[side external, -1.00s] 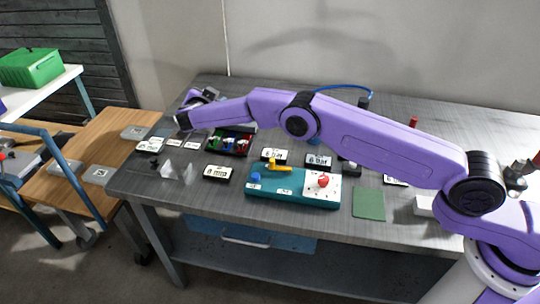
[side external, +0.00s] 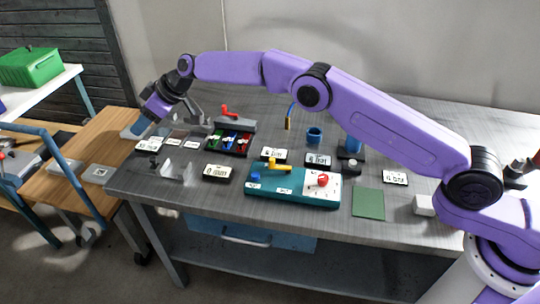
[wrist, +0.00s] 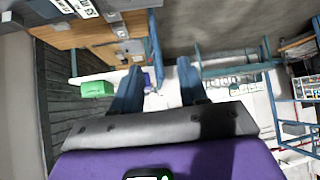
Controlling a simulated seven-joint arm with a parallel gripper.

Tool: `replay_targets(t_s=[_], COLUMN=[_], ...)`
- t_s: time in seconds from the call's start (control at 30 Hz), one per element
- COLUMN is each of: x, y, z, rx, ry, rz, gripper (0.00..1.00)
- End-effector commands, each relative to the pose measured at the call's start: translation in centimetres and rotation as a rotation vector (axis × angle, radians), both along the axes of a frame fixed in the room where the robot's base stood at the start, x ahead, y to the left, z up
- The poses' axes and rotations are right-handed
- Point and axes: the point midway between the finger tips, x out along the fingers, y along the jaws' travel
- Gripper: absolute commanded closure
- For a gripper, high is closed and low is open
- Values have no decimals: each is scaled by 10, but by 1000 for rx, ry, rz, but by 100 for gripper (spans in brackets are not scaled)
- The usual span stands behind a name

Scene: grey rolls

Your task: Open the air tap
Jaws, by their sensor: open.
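A teal panel (side external: 262,208) lies on the grey workbench in the side external view. It carries a yellow lever (side external: 281,166), a blue knob (side external: 256,169) and a red knob (side external: 322,180) on a white plate. A red handle (side external: 230,111) stands on a grey block farther back. I cannot tell from the labels which of these is the air tap. My gripper (side external: 138,128) is at the bench's left end, tilted down and left, well apart from the panel and the red handle. In the wrist view its blue fingers (wrist: 158,85) are spread and empty.
A dark tray (side external: 231,141) with coloured pieces, a blue cup (side external: 314,135) and several label cards stand on the grey workbench (side external: 225,190). A green mat (side external: 368,202) lies to the right. A wooden table (side external: 60,185) adjoins the left end. A green bin (side external: 30,68) stands beyond.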

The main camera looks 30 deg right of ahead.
Motion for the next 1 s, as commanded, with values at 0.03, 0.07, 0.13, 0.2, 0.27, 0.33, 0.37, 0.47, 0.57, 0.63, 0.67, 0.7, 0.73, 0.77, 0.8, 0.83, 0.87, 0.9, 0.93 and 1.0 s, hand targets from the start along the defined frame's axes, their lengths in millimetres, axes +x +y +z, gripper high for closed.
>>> replay_targets(t_s=[0.03,0.07,0.13,0.2,0.27,0.33,0.37,0.47,0.57,0.63,0.67,0.7,0.73,0.77,0.8,0.83,0.87,0.9,0.93,1.0], x=[-9,-15,-28,-41,-51,-63,-68,-83,-95,-101,-103,-105,-106,-108,-108,-109,-109,-109,-109,-109], y=[-10,-17,-36,-58,-80,-108,-119,-156,-185,-198,-203,-207,-210,-212,-213,-214,-215,-215,-216,-217], z=[-5,-9,-17,-22,-24,-23,-21,-13,-1,6,8,11,12,14,14,14,13,12,11,8], rx=[-73,-122,-239,-360,-464,-586,-637,-794,-914,-973,-993,-1012,-1023,-1031,-1038,-1041,-1043,-1043,-1043,-1042], ry=[33,56,116,177,232,301,332,429,509,552,567,583,590,598,604,607,608,608,608,607], rz=[44,70,124,164,188,204,207,204,187,173,168,162,158,156,153,153,153,153,153,153], gripper=[57,57,57,57,57,57,57,57,57,57,57,57,57,57,57,57,57,57,57,57])
